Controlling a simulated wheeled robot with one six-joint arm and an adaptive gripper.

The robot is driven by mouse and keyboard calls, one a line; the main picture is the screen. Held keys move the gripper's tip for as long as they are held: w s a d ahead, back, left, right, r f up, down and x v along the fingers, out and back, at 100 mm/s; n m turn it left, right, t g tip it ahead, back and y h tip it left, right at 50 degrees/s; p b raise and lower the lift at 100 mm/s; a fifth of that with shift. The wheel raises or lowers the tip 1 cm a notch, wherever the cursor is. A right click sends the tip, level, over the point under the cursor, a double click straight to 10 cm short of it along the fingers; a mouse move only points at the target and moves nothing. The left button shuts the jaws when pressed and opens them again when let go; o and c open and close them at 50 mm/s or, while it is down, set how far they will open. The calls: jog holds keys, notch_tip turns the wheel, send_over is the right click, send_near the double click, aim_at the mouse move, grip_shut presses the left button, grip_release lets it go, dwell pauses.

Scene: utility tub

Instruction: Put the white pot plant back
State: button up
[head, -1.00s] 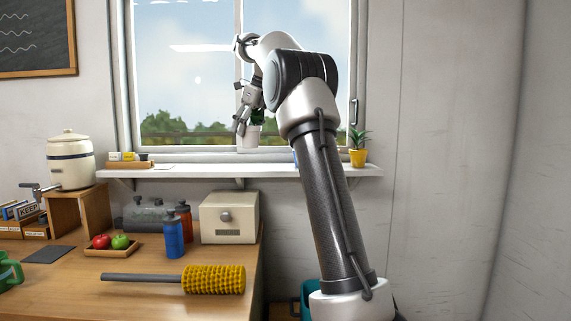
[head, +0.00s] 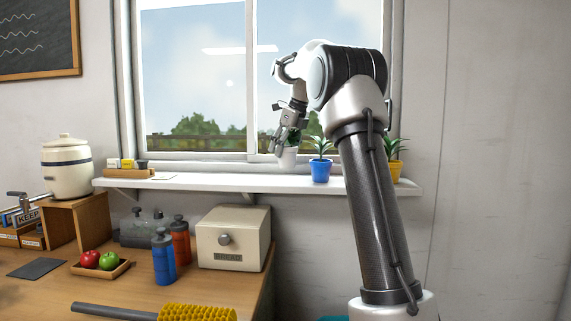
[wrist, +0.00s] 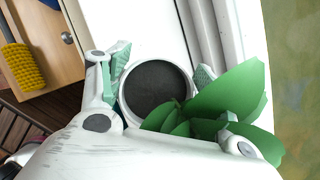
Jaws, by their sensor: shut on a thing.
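The white pot plant (head: 287,158) hangs in my gripper (head: 281,145) at the window shelf (head: 225,183), just left of a blue pot plant (head: 320,170). It looks upright. In the wrist view, the pot (wrist: 157,87) shows from above with dark soil, and its green leaves (wrist: 225,100) spread to the lower right. The fingers of my gripper (wrist: 160,75) are shut on either side of the pot. Whether its base touches the shelf I cannot tell. A yellow pot plant (head: 395,170) stands farther right, partly behind my arm.
A small tray of boxes (head: 128,168) sits at the shelf's left end. The shelf between that tray and the white pot is mostly clear. Below are a cream box (head: 233,238), bottles (head: 164,258) and a fruit tray (head: 100,266). The window (head: 210,80) stands behind.

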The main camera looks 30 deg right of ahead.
aim_at(284, 160)
jog(key=shift+f, duration=2.15)
jog(key=shift+f, duration=0.1)
jog(key=o, duration=1.2)
